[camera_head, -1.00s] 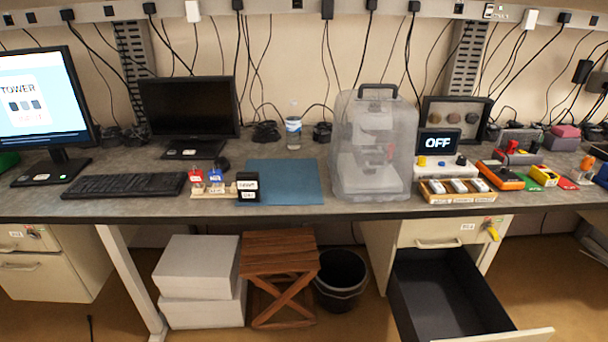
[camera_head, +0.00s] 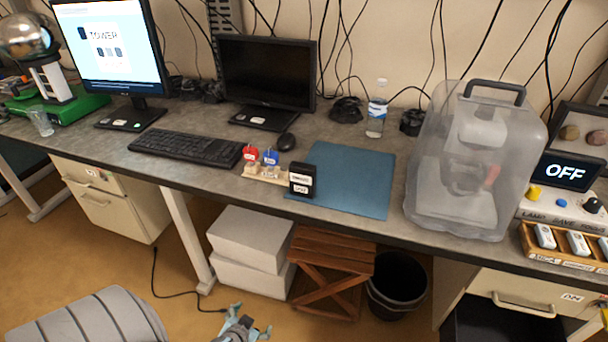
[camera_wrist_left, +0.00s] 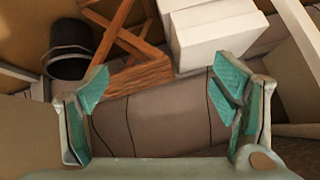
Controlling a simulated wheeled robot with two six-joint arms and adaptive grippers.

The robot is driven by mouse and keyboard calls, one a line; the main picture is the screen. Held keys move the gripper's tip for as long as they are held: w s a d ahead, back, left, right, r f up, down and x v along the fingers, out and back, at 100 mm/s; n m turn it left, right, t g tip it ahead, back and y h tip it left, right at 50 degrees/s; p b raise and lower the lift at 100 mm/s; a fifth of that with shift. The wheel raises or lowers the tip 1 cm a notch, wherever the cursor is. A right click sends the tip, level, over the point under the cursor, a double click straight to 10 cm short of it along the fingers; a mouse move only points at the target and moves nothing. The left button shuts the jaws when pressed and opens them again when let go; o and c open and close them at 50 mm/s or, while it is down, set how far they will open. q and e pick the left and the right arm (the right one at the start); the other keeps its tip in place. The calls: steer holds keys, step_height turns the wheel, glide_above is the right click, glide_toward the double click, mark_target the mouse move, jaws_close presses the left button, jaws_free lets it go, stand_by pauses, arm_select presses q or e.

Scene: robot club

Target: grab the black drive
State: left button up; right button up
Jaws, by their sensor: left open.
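The black drive (camera_head: 301,179) stands upright at the front edge of the desk, with white labels on its face. It is at the right end of a small wooden holder (camera_head: 264,175) that carries a red drive (camera_head: 250,153) and a blue drive (camera_head: 271,157). My left gripper (camera_head: 246,328) shows at the bottom of the head view, low in front of the desk and well below the black drive. In the left wrist view its teal-padded fingers (camera_wrist_left: 160,92) are apart with nothing between them. My right gripper is not in view.
A blue mat (camera_head: 345,180) lies right of the drive, and a clear-cased printer (camera_head: 465,165) stands beyond it. Under the desk are white boxes (camera_head: 247,240), a wooden stool (camera_head: 325,268) and a black bin (camera_head: 398,285).

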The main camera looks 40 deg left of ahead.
arm_select(q)
steer(key=w+a+r+t+y, duration=0.1)
steer(key=w+r+t, duration=0.1)
steer(key=w+r, duration=0.3)
steer(key=w+a+r+t, duration=0.1)
steer(key=w+r+t, duration=0.15)
steer(key=r, duration=0.55)
steer(key=n+t+p, duration=0.1)
steer(key=n+t, duration=0.1)
steer(key=t, duration=0.3)
glide_toward(301, 181)
steer(key=s, duration=0.3)
steer(key=x, duration=0.4)
steer(key=p+x, duration=0.1)
steer(key=x, duration=0.4)
steer(key=p+x, duration=0.1)
steer(key=x, duration=0.4)
steer(key=shift+w+d, duration=0.35)
steer(key=c, duration=1.4)
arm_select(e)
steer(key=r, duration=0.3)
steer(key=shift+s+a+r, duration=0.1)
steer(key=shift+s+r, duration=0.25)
